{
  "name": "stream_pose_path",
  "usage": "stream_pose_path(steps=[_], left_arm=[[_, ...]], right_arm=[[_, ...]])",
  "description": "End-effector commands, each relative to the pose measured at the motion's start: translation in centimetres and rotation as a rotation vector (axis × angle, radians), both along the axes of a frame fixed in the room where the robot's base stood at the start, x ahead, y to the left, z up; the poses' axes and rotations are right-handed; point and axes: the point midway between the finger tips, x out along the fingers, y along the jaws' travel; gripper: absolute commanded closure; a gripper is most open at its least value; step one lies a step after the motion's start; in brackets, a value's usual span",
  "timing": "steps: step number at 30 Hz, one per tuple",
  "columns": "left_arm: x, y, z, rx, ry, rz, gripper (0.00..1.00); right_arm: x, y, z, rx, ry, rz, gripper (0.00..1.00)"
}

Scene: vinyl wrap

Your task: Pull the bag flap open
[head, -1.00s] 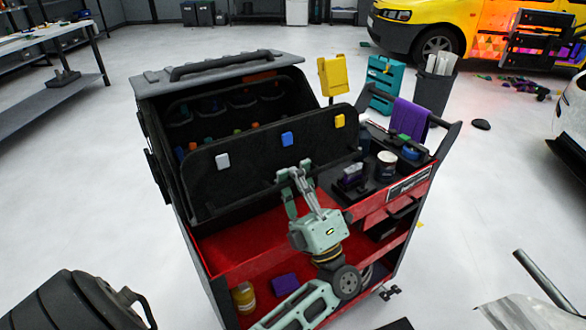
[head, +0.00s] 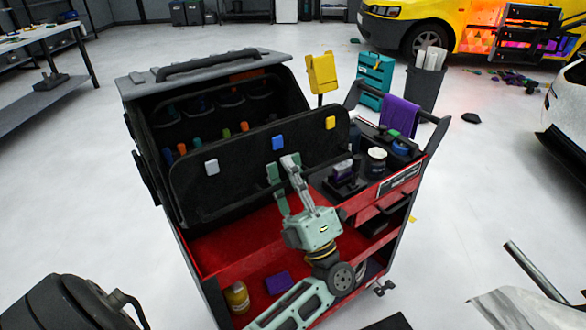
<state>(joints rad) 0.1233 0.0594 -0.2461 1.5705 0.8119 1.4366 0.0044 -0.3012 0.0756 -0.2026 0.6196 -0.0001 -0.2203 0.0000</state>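The black tool bag (head: 150,90) stands on the red cart with its grey top lid raised. Its front flap (head: 232,165) leans outward, so several coloured tools show behind it. The flap carries a white tab (head: 211,166), a blue tab (head: 278,143) and a yellow tab (head: 330,122). I cannot tell whether a fingertip touches the flap. My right gripper is not in view.
The cart (head: 232,247) has bottles and a cup on its right side and a purple cloth (head: 400,116) on its handle. A yellow holder (head: 321,73) stands behind. A dark ribbed object (head: 62,305) is at lower left. The floor around is mostly clear.

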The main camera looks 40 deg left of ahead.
Motion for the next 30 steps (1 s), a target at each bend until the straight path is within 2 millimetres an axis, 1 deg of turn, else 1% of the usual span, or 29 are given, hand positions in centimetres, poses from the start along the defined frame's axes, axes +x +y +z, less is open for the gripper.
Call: stream_pose_path(steps=[4,8,11,18,21,25,30], left_arm=[[-0.1,0.1,-0.2,-0.002,0.001,0.004,0.83],[-0.3,-0.5,-0.9,-0.004,0.003,0.004,0.83],[-0.6,-1.6,-2.2,-0.005,0.005,0.004,0.83],[-1.6,-5.0,-6.0,-0.002,0.006,0.001,0.83],[-2.0,-6.2,-7.3,-0.001,0.005,-0.001,0.83],[-2.3,-7.3,-8.4,0.002,0.001,-0.003,0.83],[-2.4,-7.9,-8.8,0.004,-0.002,-0.006,0.83]], right_arm=[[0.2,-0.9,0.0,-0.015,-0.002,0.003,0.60],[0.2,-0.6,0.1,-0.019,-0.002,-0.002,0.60],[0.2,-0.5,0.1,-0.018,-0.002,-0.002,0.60],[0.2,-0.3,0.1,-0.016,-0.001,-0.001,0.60],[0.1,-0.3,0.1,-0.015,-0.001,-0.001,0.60],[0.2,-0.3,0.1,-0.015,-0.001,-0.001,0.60],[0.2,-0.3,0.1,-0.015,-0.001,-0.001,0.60]])
